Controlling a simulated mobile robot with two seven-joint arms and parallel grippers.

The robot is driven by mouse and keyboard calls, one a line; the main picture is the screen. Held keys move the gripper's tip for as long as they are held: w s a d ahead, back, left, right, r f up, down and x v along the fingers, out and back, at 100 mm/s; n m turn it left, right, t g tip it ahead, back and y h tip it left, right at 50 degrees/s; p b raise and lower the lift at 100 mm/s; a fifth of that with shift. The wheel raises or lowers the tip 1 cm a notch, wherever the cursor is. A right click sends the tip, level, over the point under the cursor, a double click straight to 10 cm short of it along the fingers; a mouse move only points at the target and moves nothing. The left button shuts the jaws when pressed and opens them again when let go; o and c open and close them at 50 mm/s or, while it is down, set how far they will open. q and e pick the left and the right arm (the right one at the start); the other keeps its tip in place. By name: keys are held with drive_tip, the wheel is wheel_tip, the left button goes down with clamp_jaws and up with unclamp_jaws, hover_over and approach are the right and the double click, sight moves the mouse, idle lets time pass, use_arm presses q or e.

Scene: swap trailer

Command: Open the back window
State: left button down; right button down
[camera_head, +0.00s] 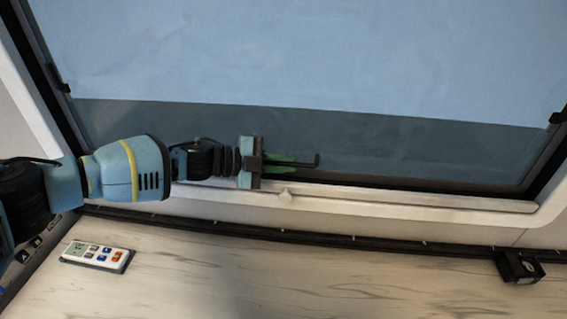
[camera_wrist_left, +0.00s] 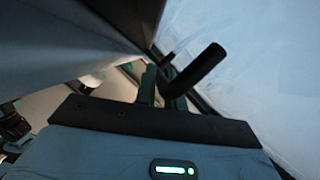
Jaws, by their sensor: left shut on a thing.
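The back window (camera_head: 310,55) fills the upper part of the head view, with a light blue upper area and a darker band below. It also shows at the right of the left wrist view (camera_wrist_left: 270,70). My left gripper (camera_head: 292,161) is at the window's lower edge, its green fingers shut on a black handle (camera_head: 317,160). In the left wrist view the handle (camera_wrist_left: 200,70) sticks out past the fingers (camera_wrist_left: 160,85). The fingers partly hide where it is held. I cannot tell whether the window stands slightly open. My right gripper is not in view.
A pale sill (camera_head: 430,202) runs below the window. Under it is a wood-patterned surface (camera_head: 300,275), mostly clear. A white remote (camera_head: 97,255) lies at its left and a small black box (camera_head: 519,267) sits at its right. Dark catches (camera_head: 65,89) show on the window's side frame.

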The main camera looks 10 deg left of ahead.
sight(292, 154)
use_arm(q)
drive_tip(key=shift+w, duration=0.1)
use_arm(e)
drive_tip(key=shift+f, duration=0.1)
